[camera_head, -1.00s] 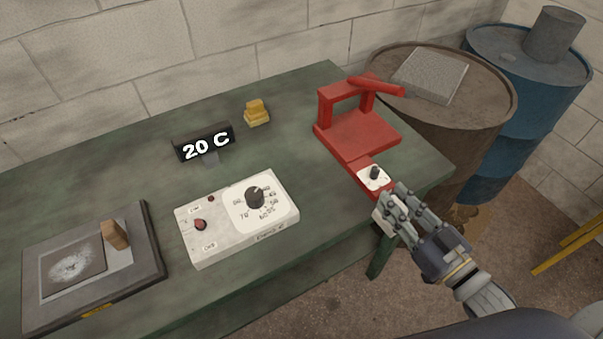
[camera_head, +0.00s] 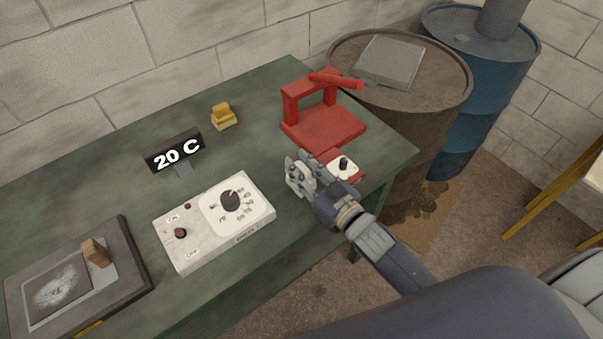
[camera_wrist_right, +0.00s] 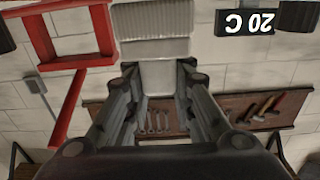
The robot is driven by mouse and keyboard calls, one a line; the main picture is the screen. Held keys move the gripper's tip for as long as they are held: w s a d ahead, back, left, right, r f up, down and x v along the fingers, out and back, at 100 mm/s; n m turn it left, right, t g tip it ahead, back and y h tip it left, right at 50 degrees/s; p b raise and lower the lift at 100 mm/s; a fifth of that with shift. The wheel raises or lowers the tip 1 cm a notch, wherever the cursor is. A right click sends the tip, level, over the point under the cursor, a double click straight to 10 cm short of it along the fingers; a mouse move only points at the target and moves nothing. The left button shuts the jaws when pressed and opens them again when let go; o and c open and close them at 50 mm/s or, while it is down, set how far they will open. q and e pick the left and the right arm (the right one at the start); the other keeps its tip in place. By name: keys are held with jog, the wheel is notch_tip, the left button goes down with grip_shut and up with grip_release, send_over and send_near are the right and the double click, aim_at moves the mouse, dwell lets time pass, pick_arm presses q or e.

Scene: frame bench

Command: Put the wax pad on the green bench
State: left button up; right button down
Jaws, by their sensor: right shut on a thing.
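The green bench (camera_head: 262,121) runs across the head view. My right gripper (camera_head: 299,174) is over the bench, just left of the red stand's front end. It is shut on a pale, ribbed block, which I take to be the wax pad (camera_wrist_right: 158,75). In the right wrist view the block sits between the two fingers (camera_wrist_right: 160,88) and sticks out past them. In the head view the fingers hide most of it, and I cannot tell whether it touches the bench. My left gripper is not in view.
A red stand (camera_head: 325,127), a white control box (camera_head: 213,241), a "20 C" display (camera_head: 175,152), a yellow block (camera_head: 223,117) and a dark plate (camera_head: 125,262) occupy the bench. A brown barrel (camera_head: 425,125) and a blue barrel (camera_head: 460,145) stand right.

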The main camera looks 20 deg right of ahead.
notch_tip(320, 180, down, 3)
jog(key=shift+f, duration=0.25)
jog(key=shift+f, duration=0.15)
jog(key=c, duration=1.4)
grip_release()
